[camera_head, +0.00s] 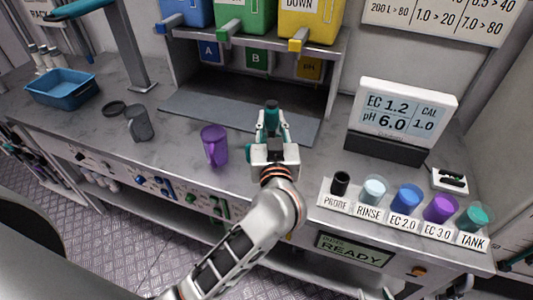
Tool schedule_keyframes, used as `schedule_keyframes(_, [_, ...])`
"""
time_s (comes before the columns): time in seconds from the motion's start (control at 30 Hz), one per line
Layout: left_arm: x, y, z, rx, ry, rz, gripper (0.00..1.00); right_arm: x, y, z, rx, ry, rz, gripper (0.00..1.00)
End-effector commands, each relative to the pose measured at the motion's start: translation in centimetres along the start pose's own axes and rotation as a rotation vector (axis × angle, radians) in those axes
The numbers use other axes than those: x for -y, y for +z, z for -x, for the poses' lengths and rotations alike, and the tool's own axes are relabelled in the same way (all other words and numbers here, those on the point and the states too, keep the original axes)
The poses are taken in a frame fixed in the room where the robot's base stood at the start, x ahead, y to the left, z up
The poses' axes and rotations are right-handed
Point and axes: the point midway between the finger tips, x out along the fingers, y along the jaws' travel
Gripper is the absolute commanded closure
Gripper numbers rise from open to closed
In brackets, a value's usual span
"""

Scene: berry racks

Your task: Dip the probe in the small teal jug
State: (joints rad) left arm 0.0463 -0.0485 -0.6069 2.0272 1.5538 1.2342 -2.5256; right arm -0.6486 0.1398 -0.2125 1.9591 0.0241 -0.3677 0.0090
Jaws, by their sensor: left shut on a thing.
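My left gripper (271,124) reaches over the counter in front of the tap rack. It is shut on a teal thing, which looks like the small teal jug (262,132); the gripper hides most of it. The label PROBE marks a black holder (340,183) at the left end of the cup row; I cannot make out a probe in it. My right gripper is not in view.
A purple jug (214,146) and a grey jug (139,123) stand left of my gripper. Labelled cups, including a teal TANK cup (474,218), line the right front. A meter (402,112) stands behind them. A blue tray (61,88) is at left.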

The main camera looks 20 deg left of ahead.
Motion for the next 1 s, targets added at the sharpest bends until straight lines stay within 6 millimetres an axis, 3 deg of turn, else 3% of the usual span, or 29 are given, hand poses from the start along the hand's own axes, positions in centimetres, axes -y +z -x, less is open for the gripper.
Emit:
schedule_keyframes(0.37, [0.0,-2.0,0.0,0.002,0.001,-0.003,1.00,-0.4,-2.8,1.9,-0.002,0.000,-0.001,0.60])
schedule_keyframes(1.0, [0.0,-6.3,0.0,0.000,0.000,0.002,1.00,-0.3,-2.3,1.7,0.004,-0.001,-0.001,0.60])
